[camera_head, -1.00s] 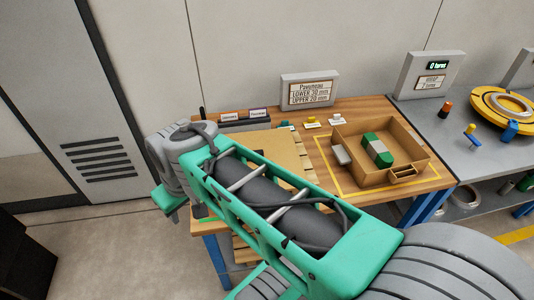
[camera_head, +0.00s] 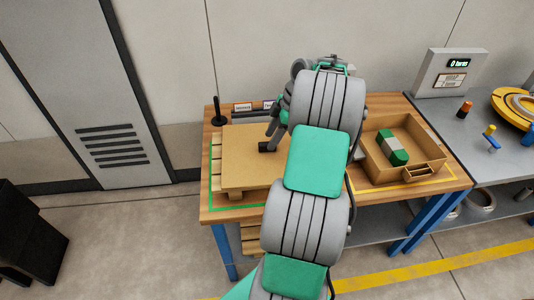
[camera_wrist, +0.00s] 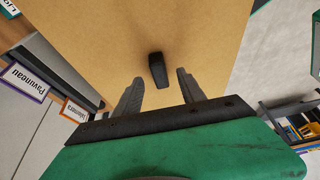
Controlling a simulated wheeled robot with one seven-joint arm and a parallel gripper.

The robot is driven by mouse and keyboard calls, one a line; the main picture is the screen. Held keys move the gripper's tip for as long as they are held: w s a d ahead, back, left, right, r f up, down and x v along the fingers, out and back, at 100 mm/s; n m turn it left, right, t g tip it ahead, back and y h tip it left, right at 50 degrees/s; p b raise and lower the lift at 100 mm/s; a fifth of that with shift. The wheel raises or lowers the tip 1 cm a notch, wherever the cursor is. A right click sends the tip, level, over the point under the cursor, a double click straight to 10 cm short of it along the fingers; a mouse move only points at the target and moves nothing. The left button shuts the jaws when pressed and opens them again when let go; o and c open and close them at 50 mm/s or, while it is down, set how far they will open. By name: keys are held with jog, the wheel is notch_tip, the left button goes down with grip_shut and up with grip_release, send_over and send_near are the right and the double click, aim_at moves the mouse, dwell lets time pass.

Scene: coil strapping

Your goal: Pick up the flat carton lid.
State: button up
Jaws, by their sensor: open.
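The flat carton lid (camera_head: 245,170) is a tan board on the left part of the wooden table, lying on wooden slats inside a green outline. It fills much of the wrist view (camera_wrist: 205,35). A small black block (camera_wrist: 158,70) shows against the lid, ahead of the fingers. My gripper (camera_wrist: 159,80) is open, with its two grey fingers pointing towards the lid and nothing held. Whether the fingertips touch the lid cannot be told. In the head view my arm hides the lid's right side and most of the gripper.
An open carton (camera_head: 372,168) with a green and white block (camera_head: 393,150) stands to the right. Labelled holders (camera_head: 243,107) line the back edge near a black post (camera_head: 218,110). A grey bench (camera_head: 470,135) with a display (camera_head: 452,72) adjoins at right.

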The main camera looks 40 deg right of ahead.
jog(key=x, duration=0.2)
jog(key=shift+a+f, duration=0.1)
jog(key=shift+f, duration=0.15)
jog(key=shift+c, duration=0.4)
jog(key=shift+w, duration=0.1)
grip_shut()
